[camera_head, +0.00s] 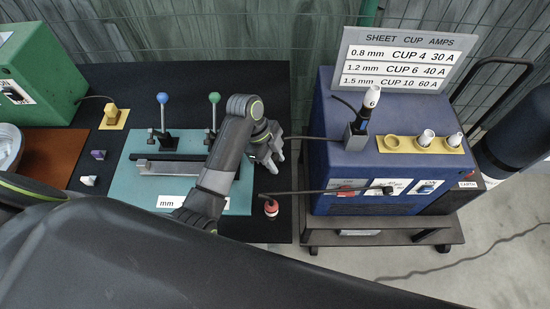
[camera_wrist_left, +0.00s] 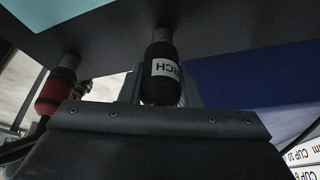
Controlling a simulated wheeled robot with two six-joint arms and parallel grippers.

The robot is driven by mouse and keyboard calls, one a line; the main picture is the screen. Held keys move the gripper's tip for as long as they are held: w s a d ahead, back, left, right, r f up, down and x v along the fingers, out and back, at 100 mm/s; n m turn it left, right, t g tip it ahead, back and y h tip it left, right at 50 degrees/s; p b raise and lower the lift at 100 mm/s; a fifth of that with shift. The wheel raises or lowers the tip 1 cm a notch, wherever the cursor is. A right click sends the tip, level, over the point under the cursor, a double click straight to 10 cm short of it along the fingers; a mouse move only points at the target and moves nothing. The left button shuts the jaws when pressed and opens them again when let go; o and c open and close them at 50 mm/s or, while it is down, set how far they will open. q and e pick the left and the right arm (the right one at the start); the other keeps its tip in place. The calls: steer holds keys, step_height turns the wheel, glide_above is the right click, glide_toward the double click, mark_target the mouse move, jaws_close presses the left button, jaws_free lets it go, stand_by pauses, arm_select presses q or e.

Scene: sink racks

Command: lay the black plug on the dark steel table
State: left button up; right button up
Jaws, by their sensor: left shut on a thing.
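The black plug (camera_wrist_left: 160,78) has a white label reading "RCH" and a pale metal tip. My left gripper (camera_head: 275,156) is shut on it, above the right edge of the dark steel table (camera_head: 255,85). In the left wrist view the plug's tip is close to the dark table surface; I cannot tell whether it touches. In the head view the plug is mostly hidden by the gripper. My right gripper is not in view.
A red plug (camera_head: 271,207) stands on the table's right edge, its cable running to the blue welder (camera_head: 345,165). A teal fixture plate (camera_head: 140,150) with two levers lies left of my gripper. Bare dark table is behind the plate.

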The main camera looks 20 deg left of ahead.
arm_select(q)
steer(key=o, duration=0.9)
steer(key=shift+f, duration=0.1)
steer(key=shift+o, duration=0.7)
steer(key=p+v, duration=0.5)
steer(key=v, duration=0.7)
steer(key=shift+s, duration=0.1)
